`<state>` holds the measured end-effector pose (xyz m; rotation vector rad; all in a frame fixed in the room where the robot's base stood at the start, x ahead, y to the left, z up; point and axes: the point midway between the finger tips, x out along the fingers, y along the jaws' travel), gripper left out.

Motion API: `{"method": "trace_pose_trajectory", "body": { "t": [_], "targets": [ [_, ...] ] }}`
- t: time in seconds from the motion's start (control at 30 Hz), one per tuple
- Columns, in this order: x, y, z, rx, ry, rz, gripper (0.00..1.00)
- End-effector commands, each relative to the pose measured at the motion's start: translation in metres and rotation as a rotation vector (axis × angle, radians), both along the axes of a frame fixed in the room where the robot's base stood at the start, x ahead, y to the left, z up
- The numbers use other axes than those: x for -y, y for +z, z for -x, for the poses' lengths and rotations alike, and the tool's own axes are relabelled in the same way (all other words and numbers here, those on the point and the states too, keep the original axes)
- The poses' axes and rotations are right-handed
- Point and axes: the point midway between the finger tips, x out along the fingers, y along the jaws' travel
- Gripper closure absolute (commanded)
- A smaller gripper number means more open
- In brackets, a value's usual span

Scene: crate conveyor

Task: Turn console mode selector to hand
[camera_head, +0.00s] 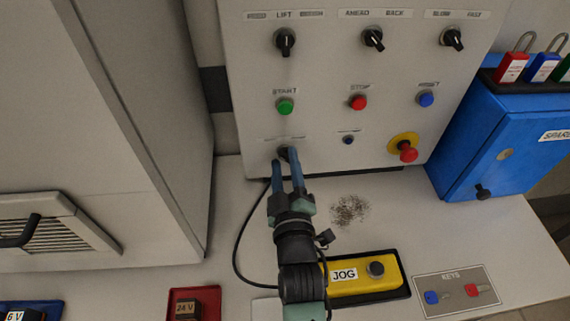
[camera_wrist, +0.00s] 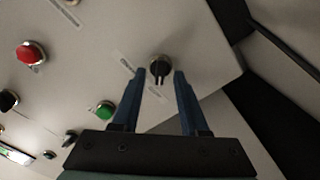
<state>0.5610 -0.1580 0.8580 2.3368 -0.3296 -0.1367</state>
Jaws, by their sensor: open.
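The console (camera_head: 320,75) is a light grey panel with several selectors and buttons. A black selector knob (camera_head: 283,152) sits at its lower left, below the green START button, partly hidden by my gripper. The small labels above it are too blurred to read. My gripper (camera_head: 285,160) has its blue fingers reaching up to this knob. In the wrist view the knob (camera_wrist: 160,68) appears between the tips of the open fingers (camera_wrist: 159,76), with a gap on each side. Its pointer lies nearly upright in that picture. I cannot tell how deep the fingers are around it.
A green START button (camera_head: 285,106) and red STOP button (camera_head: 358,102) are above. A red emergency stop (camera_head: 407,152) is at the lower right. A yellow JOG box (camera_head: 350,282) and key plate (camera_head: 458,292) lie on the table. A blue cabinet (camera_head: 510,135) stands right.

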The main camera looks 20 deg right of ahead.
Motion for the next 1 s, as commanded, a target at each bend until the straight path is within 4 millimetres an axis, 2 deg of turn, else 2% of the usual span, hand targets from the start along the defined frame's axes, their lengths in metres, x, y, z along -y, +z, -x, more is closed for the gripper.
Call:
{"method": "trace_pose_trajectory", "body": {
  "t": [0.27, 0.5, 1.0],
  "targets": [
    [0.0002, 0.0002, -0.0008, 0.0, 0.0, 0.0, 0.58],
    [0.0002, 0.0001, -0.0006, 0.0, 0.0, 0.0, 1.0],
    [0.0003, 0.0002, -0.0004, 0.008, 0.0, -0.029, 1.0]
  ]
}}
